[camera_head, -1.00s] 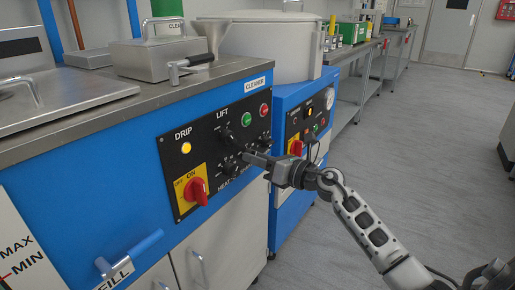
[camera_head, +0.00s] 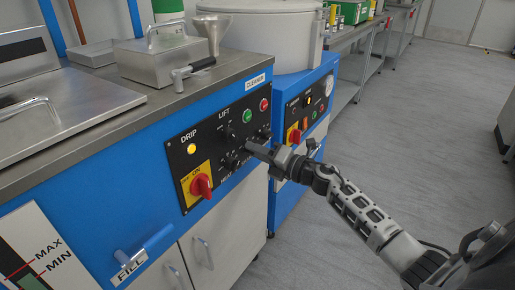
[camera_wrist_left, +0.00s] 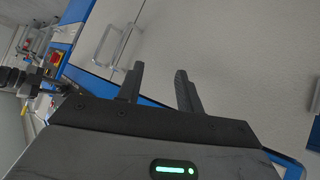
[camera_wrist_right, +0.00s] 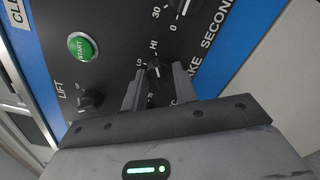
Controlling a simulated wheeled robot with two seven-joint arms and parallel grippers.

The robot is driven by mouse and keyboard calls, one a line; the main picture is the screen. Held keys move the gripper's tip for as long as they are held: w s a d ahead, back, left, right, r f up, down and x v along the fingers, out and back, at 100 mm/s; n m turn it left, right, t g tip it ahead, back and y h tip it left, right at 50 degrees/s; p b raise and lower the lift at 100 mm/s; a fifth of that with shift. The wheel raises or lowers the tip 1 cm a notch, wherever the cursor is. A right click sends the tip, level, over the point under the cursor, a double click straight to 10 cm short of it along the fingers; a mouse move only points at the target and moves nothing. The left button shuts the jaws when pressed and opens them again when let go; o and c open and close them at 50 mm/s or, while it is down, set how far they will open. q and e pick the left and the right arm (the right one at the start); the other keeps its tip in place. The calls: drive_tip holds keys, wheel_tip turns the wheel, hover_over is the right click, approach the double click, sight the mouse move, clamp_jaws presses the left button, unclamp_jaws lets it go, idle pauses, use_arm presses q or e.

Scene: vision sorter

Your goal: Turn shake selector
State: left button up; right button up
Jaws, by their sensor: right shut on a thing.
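A black selector knob (camera_wrist_right: 156,69) with LO and HI marks sits on the black control panel (camera_head: 175,150) of the blue cleaner cabinet. In the right wrist view its pointer end shows between the fingertips of my right gripper (camera_wrist_right: 158,78), which is shut on it. In the head view the right gripper (camera_head: 252,149) reaches the panel's right part and hides this knob. Part of a "SHAKE SECONDS" label shows beside a dial (camera_wrist_right: 185,10) marked 0 and 30. My left gripper (camera_wrist_left: 158,76) is open and empty, facing a pale cabinet front.
A green START button (camera_wrist_right: 82,46) and a LIFT knob (camera_wrist_right: 88,99) are close to the right gripper. A red switch on a yellow plate (camera_head: 201,186) and a lit DRIP lamp (camera_head: 191,149) are farther left.

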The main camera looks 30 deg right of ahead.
use_arm(q)
drive_tip(key=shift+r, duration=0.3)
drive_tip(key=shift+s+a+f, duration=0.1)
drive_tip(key=shift+s, duration=0.1)
use_arm(e)
drive_tip(key=o, duration=1)
drive_tip(key=shift+c, duration=0.2)
drive_tip(key=shift+s, duration=0.15)
use_arm(q)
drive_tip(key=shift+w+a+r+t+p, duration=0.15)
drive_tip(key=shift+r+p, duration=0.15)
drive_tip(key=shift+r, duration=0.25)
drive_tip(key=shift+s+a+r+t+p, duration=0.15)
drive_tip(key=shift+r+p, duration=0.1)
drive_tip(key=shift+r, duration=0.25)
use_arm(e)
drive_tip(key=v, duration=1.5)
drive_tip(key=shift+s+d, duration=0.2)
drive_tip(key=shift+s, duration=0.1)
use_arm(q)
drive_tip(key=shift+d+f, duration=0.1)
